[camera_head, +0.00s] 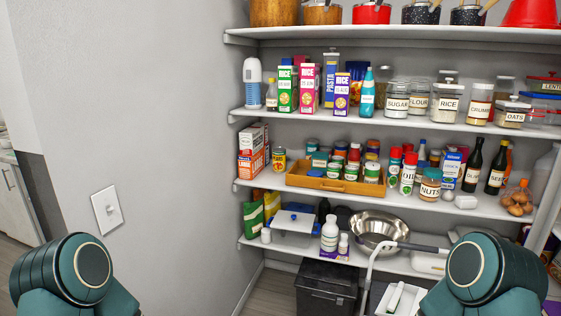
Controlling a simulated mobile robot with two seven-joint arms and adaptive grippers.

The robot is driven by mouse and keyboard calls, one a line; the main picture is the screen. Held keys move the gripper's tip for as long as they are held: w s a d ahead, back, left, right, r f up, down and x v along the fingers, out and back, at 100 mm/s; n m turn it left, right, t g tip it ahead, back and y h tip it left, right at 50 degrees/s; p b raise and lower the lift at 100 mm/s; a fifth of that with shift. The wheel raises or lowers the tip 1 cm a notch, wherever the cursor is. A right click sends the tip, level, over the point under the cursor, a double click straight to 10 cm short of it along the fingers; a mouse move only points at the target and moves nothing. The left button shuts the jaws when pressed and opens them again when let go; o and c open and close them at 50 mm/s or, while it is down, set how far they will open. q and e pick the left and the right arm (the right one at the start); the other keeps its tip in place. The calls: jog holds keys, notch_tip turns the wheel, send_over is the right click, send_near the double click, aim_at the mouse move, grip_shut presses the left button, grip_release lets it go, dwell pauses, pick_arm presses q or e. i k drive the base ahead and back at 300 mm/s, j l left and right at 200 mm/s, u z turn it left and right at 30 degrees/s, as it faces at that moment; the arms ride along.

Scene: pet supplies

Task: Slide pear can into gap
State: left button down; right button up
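No can is readable as a pear can at this size. A small can (279,160) with a yellow and dark label stands upright on the middle shelf, between the stacked boxes (251,150) and the wooden tray (330,184). Its label is too small to read. A narrow space shows between this can and the tray. Several more jars and cans stand in and behind the tray, partly hidden. Only teal rounded parts of my two arms show at the bottom left and bottom right. Neither gripper is in view.
Shelves carry rice boxes (309,88), labelled jars, spice bottles (408,173), a nuts jar (430,184) and oil bottles (473,165). A metal bowl (380,231) sits on the lower shelf. A grey wall (150,130) bounds the left. A black bin (325,289) and a step-stool-like frame (372,262) stand below.

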aim_at(279, 153)
jog(key=i+z, duration=0.2)
jog(key=i, duration=0.35)
jog(key=i+j+z, duration=0.15)
jog(key=i, duration=0.45)
jog(key=i+j+z, duration=0.2)
jog(key=i, duration=0.35)
jog(key=l, duration=0.1)
